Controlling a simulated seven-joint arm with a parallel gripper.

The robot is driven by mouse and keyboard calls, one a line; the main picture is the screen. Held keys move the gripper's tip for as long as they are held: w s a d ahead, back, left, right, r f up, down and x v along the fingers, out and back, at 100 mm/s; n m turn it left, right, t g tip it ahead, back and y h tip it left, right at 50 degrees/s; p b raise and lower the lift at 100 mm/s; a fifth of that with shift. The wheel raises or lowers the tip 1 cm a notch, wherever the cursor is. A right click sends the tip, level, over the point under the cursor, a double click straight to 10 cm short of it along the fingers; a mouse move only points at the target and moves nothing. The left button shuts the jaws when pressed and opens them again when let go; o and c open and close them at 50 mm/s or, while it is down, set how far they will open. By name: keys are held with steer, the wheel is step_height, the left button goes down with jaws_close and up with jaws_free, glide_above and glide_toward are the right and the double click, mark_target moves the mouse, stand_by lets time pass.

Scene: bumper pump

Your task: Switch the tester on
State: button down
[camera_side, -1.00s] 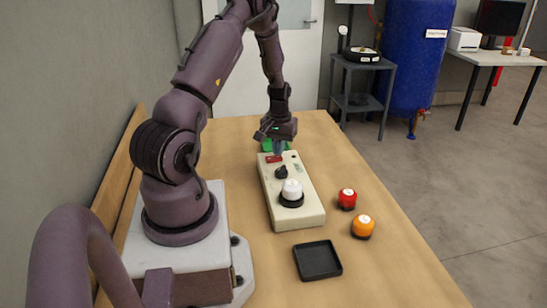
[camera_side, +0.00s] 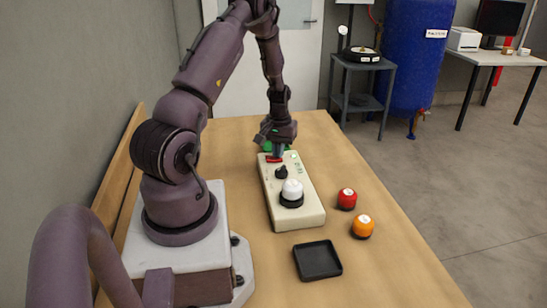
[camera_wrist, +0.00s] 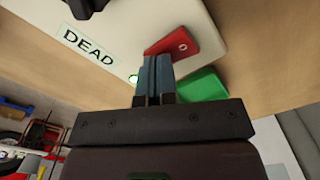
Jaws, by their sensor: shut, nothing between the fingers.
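The tester is a long cream box (camera_side: 308,208) on the table. It carries a white domed button (camera_side: 292,189) in a black ring, a black knob (camera_side: 281,173) and a red switch piece (camera_side: 273,160) near its far end. In the wrist view the red piece (camera_wrist: 185,44) lies right beside my fingertips, and a green piece (camera_wrist: 203,86) lies lower right. My gripper (camera_side: 278,154) is shut and empty, pointing down at the tester's far end. It also shows in the wrist view (camera_wrist: 156,60). Whether the fingers touch the red piece, I cannot tell.
A black tray (camera_side: 317,261) lies in front of the tester. A red-topped button (camera_side: 347,199) and an orange one (camera_side: 363,226) stand to its right. A "DEAD" label (camera_wrist: 88,46) is on the tester, with a small bright spot near the fingers.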

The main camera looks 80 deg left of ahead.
steer(key=shift+r, duration=3.35)
